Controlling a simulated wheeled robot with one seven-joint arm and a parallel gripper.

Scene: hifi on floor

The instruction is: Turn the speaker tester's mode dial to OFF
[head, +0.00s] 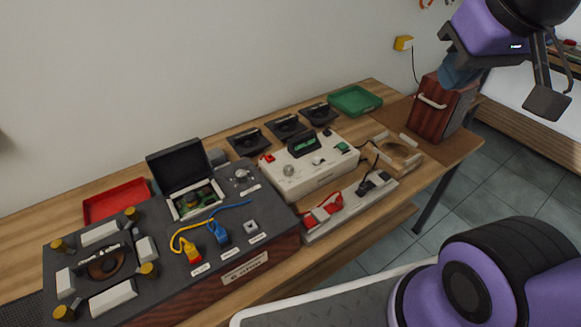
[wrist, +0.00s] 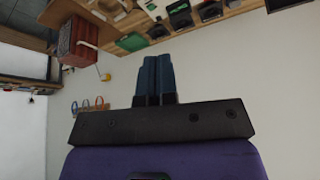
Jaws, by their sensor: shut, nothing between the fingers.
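A cream box with a round grey knob (head: 288,170) and a dark upright part on top stands mid-table; it seems to be the speaker tester (head: 310,184). Its lettering and the dial's setting are too small to read. My gripper (head: 459,74) is at the upper right of the head view, in front of the red-brown box and well away from the tester. Its blue fingers (wrist: 153,78) are together and empty in the wrist view.
A dark console (head: 150,275) with knobs and coloured plugs fills the table's left. Black speakers (head: 284,126), a green tray (head: 355,100) and a red tray (head: 115,201) lie along the back. A red-brown box (head: 440,112) stands at the right end.

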